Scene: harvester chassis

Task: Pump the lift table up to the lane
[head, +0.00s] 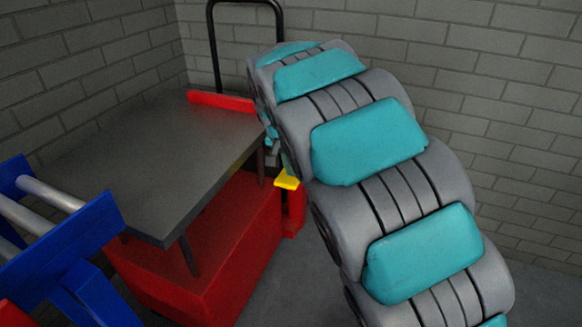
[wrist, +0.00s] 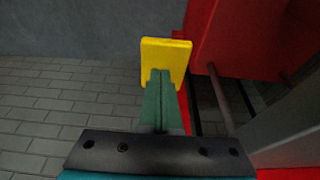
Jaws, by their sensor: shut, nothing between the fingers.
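The lift table has a dark grey top (head: 150,150) over a red base (head: 225,250), with thin dark legs between them. In the head view its yellow pedal (head: 287,181) sticks out on the right side, beside my arm. In the wrist view the pedal (wrist: 166,58) is right at the tips of my shut green fingers (wrist: 160,78), which hold nothing. I cannot tell whether they touch it. In the head view my arm hides most of the gripper. The lane, a blue frame (head: 95,235) with silver rollers (head: 48,193), is at the left, near the table's front-left edge.
A black push handle (head: 212,45) rises at the table's far end, near a red strip (head: 220,102) on the top. Grey brick walls (head: 90,70) close off the back and left. Grey floor (head: 300,275) shows between the red base and my arm.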

